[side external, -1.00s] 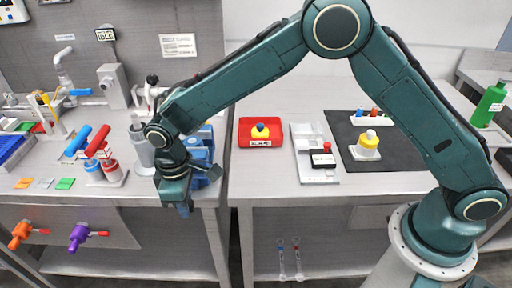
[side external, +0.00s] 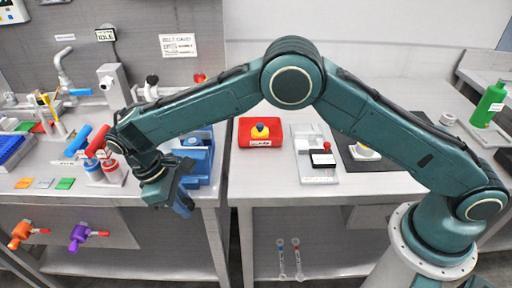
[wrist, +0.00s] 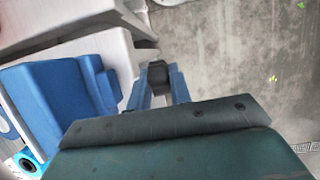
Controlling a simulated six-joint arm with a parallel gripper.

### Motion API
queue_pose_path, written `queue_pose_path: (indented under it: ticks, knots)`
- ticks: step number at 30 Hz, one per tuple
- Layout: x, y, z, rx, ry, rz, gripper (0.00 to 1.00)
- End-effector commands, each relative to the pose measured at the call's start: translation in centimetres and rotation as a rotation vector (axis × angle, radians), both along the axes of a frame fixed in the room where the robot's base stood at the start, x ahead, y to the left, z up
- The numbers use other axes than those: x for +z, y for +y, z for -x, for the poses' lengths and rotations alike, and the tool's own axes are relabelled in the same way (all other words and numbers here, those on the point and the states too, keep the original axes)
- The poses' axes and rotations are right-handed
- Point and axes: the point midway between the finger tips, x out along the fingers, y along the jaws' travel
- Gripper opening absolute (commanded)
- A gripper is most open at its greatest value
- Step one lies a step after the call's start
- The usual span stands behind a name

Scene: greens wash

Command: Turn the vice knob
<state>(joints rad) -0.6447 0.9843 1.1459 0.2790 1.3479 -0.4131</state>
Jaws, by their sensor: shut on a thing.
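The blue vice (side external: 199,160) sits at the front right edge of the left table, partly hidden by my arm in the side view. Its blue body (wrist: 62,90) fills the left of the wrist view. A dark knob (wrist: 158,76) shows between my two blue fingers in the wrist view, at the vice's front side. My gripper (side external: 184,206) is tilted at the table's front edge, and it is shut on the knob. In the side view the knob is hidden by the gripper.
Orange (side external: 20,234) and purple (side external: 80,236) valve handles stick out of the left table's front panel. Red and blue handled valves (side external: 104,150) stand left of my wrist. The floor in front is clear.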

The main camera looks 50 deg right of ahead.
Motion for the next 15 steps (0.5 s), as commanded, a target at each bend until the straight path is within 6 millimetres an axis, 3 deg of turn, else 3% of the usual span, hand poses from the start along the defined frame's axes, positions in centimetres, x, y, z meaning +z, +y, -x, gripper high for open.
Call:
queue_pose_path:
  ticks: [15]
  knots:
    - [-0.01,-0.13,-0.34,-0.019,0.042,0.034,0.0]
